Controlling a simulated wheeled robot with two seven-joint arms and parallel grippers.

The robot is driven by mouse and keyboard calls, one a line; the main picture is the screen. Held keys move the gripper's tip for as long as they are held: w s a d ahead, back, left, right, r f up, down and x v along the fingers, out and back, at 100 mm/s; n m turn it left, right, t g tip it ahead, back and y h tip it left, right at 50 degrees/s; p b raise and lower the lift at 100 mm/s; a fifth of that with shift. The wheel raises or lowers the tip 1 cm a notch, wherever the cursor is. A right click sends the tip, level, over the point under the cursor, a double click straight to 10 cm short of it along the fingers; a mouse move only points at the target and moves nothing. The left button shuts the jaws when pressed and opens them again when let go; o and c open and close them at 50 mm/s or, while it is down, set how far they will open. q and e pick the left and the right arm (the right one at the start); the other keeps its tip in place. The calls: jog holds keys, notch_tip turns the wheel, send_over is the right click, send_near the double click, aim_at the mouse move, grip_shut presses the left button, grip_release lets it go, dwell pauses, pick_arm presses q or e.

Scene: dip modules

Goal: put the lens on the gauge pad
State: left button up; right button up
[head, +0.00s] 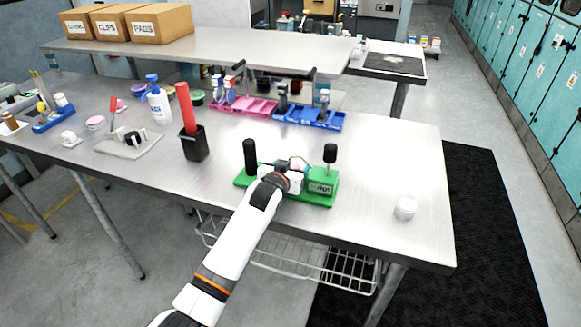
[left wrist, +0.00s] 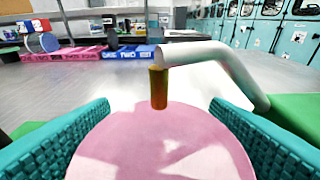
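The lens is a pale pink disc (left wrist: 160,150) filling the lower middle of the left wrist view. My left gripper (left wrist: 160,108) has its teal fingers along both sides of the disc and appears shut on it. In the head view the gripper (head: 282,178) is at the middle of the green gauge base (head: 321,200). In the wrist view, a brass probe tip (left wrist: 158,88) on a curved white arm (left wrist: 215,58) stands just beyond or over the disc's far edge. The gauge pad is hidden; I cannot tell whether the lens touches it. My right gripper is not in view.
Black-topped posts (head: 250,156) rise from the green base. A black cup with a red stick (head: 195,143) stands left of it. Pink (head: 245,104) and blue (head: 308,117) trays lie behind. A white round item (head: 405,208) sits right; the table around it is clear.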

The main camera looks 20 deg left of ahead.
pick_arm(q)
jog(key=shift+r, duration=0.1)
jog(key=shift+s+r, duration=0.1)
jog(key=v, duration=1.2)
